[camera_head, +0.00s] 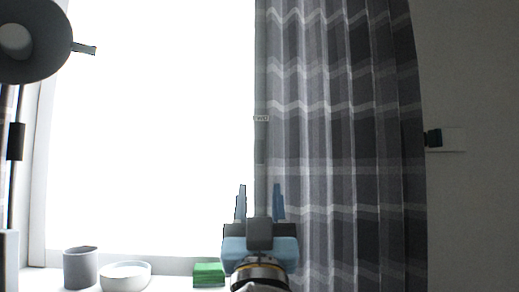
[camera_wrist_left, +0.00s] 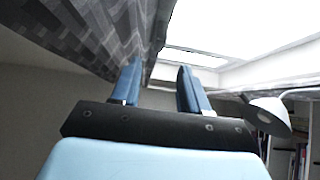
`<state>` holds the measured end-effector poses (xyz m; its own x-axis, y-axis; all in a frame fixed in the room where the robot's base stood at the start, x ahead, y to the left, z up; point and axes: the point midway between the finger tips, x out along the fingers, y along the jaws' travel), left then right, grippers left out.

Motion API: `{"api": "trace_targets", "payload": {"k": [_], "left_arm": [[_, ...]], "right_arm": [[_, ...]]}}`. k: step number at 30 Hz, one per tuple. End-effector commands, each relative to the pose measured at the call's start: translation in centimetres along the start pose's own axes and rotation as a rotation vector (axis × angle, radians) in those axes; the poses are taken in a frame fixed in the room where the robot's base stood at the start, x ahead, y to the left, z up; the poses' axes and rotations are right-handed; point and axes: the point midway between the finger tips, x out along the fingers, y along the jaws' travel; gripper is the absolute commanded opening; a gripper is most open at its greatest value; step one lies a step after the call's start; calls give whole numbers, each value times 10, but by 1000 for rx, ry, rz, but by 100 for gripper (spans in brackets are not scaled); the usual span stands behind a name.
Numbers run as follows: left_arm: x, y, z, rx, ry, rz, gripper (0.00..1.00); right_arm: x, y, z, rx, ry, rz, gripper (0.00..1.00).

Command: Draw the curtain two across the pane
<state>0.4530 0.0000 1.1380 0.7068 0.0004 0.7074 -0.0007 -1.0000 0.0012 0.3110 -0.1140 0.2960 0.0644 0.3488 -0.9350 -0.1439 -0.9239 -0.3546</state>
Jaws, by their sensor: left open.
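The curtain two (camera_head: 340,130), grey plaid and pleated, hangs at the right of the bright window pane (camera_head: 155,130). Its left edge carries a small label reading "TWO" (camera_head: 261,118). My left gripper (camera_head: 259,188) is open and points up, its two fingers on either side of the curtain's left edge in the picture. In the left wrist view the open fingers (camera_wrist_left: 158,85) reach toward the edge of the curtain (camera_wrist_left: 100,35), with the pane (camera_wrist_left: 215,22) to the right. I cannot tell whether the cloth lies between the fingers. My right gripper is not in view.
On the sill stand a grey cup (camera_head: 80,268), a white bowl (camera_head: 125,277) and a green block (camera_head: 208,274). A grey lamp (camera_head: 40,45) hangs at the upper left.

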Motion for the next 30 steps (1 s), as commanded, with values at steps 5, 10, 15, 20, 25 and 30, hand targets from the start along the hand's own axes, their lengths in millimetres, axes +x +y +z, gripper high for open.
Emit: {"api": "trace_targets", "payload": {"k": [5, 10, 15, 20, 25, 30], "left_arm": [[43, 0, -3, 3, 1, -2, 45], [82, 0, -3, 3, 0, -1, 45], [110, 0, -1, 2, 0, -1, 45], [122, 0, 0, 2, 0, 0, 45], [124, 0, 1, 2, 0, 1, 45], [124, 0, 1, 1, 0, 1, 40]], "right_arm": [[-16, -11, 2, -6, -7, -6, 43], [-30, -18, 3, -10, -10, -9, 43], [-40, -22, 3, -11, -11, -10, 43], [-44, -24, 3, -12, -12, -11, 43], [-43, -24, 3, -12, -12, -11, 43], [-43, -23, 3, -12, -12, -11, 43]]}}
